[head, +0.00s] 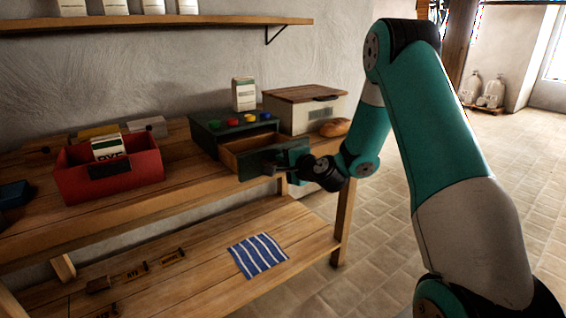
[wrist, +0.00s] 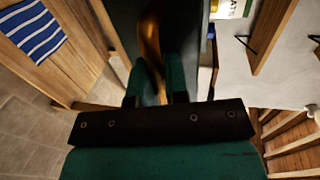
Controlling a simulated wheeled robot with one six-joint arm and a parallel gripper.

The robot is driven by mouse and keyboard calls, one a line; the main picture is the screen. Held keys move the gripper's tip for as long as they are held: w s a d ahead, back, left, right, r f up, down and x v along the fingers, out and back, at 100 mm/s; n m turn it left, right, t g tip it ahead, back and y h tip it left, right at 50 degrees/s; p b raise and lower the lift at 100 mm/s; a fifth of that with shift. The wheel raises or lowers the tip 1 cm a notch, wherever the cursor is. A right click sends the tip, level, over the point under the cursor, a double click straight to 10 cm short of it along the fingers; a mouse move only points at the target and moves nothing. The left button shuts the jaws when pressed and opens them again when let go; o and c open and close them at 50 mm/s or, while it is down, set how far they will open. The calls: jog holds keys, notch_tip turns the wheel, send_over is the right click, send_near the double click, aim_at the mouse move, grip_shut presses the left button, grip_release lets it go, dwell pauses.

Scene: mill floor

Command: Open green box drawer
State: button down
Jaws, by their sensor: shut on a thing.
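The dark green box (head: 203,134) stands on the wooden bench, with red, blue, green and yellow knobs on top. Its drawer (head: 257,165) is pulled well out toward the front, and its bare wooden inside shows, with nothing seen in it. In the wrist view my two green fingers (wrist: 157,78) reach in at the dark drawer front.
A red bin (head: 140,172) with a rye packet stands to the left. A white carton (head: 243,94), a bread box (head: 300,113) and a loaf (head: 334,128) are by the green box. A striped cloth (head: 257,256) lies on the lower shelf.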

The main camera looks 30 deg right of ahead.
jog(key=c, duration=1.2)
grip_release()
jog(key=shift+d, duration=0.15)
jog(key=shift+o, duration=0.3)
jog(key=shift+a, duration=0.2)
jog(key=b+v, duration=1.3)
jog(key=v, duration=0.4)
jog(key=shift+b, duration=0.3)
jog(key=shift+s, duration=0.15)
